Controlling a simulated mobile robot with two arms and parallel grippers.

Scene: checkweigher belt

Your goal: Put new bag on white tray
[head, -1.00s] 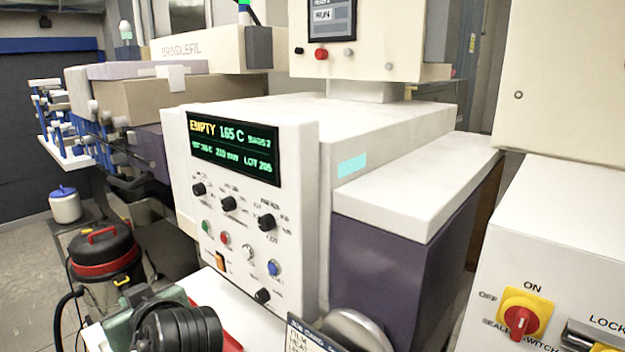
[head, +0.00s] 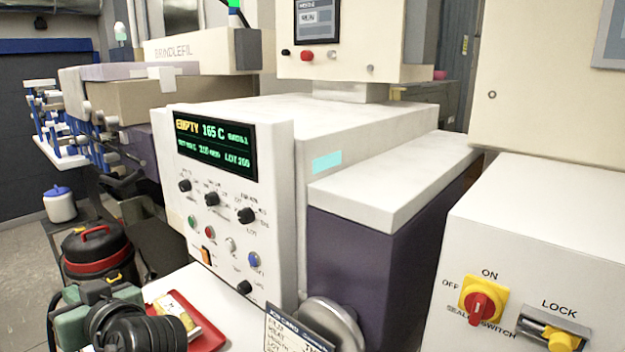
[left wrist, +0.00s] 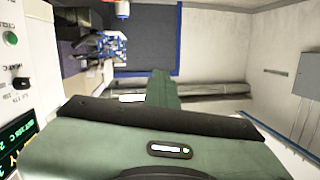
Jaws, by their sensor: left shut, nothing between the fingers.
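My left gripper (head: 112,318) is at the bottom left of the head view, a green body with black round parts of my arm in front. Its fingers are shut and empty in the left wrist view (left wrist: 160,88), pointing away over the floor side. A small yellow and white packet (head: 172,308), perhaps a bag, lies on a red tray (head: 207,338), just right of my left arm and partly hidden by it. I cannot make out a white tray. My right gripper is out of view.
The control panel (head: 225,225) with knobs and a lit display stands ahead. A white surface (head: 195,283) lies below it. A card (head: 290,330) stands at the front.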

